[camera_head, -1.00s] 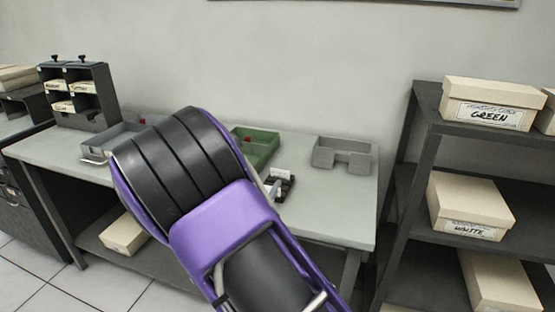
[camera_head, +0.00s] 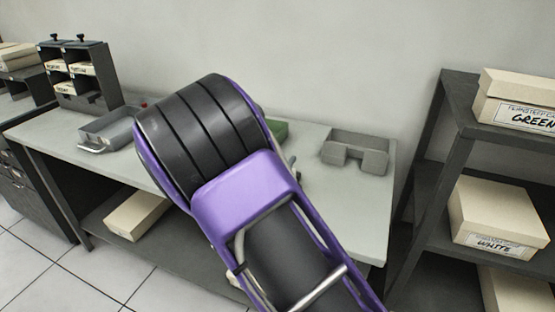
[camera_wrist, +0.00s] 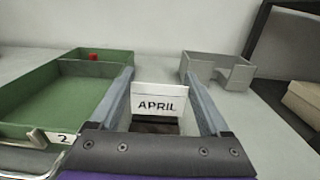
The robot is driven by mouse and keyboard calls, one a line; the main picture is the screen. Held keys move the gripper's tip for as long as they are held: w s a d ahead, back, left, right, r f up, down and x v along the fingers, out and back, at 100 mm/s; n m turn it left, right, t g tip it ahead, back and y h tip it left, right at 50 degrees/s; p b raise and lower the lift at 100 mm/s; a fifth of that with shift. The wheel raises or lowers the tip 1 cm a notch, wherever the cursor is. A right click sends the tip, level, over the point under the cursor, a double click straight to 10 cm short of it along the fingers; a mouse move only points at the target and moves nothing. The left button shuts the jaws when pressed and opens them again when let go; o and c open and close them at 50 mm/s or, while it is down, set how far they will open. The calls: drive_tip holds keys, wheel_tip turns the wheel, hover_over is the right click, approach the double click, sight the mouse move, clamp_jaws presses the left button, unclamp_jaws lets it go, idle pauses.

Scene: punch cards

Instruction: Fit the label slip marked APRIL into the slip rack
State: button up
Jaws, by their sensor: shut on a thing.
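In the wrist view, the white label slip marked APRIL (camera_wrist: 159,104) stands upright between the two grey fingers of my gripper (camera_wrist: 160,78), which is shut on it. Its lettering faces the camera and reads upright. A dark shape shows just below the slip, partly hidden; I cannot tell whether it is the slip rack or whether the slip touches it. In the head view my own arm hides the gripper and the slip. I cannot make out the slip rack clearly in either view.
A green tray (camera_wrist: 22,109) with a red piece lies left of the gripper. A grey notched holder (camera_wrist: 239,77) stands to the right. A grey drawer (camera_head: 117,136) and a dark pigeonhole unit (camera_head: 89,102) are at the table's left. Shelves with boxes (camera_head: 497,215) stand right.

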drive_tip(key=shift+f, duration=0.25)
drive_tip(key=shift+f+b, duration=1.45)
drive_tip(key=shift+f, duration=0.4)
drive_tip(key=shift+f+b, duration=0.35)
drive_tip(key=shift+f, duration=0.15)
drive_tip(key=o, duration=1.1)
drive_tip(key=shift+s, duration=0.1)
drive_tip(key=p+v, duration=0.1)
drive_tip(key=v, duration=1.6)
drive_tip(key=shift+s, duration=0.1)
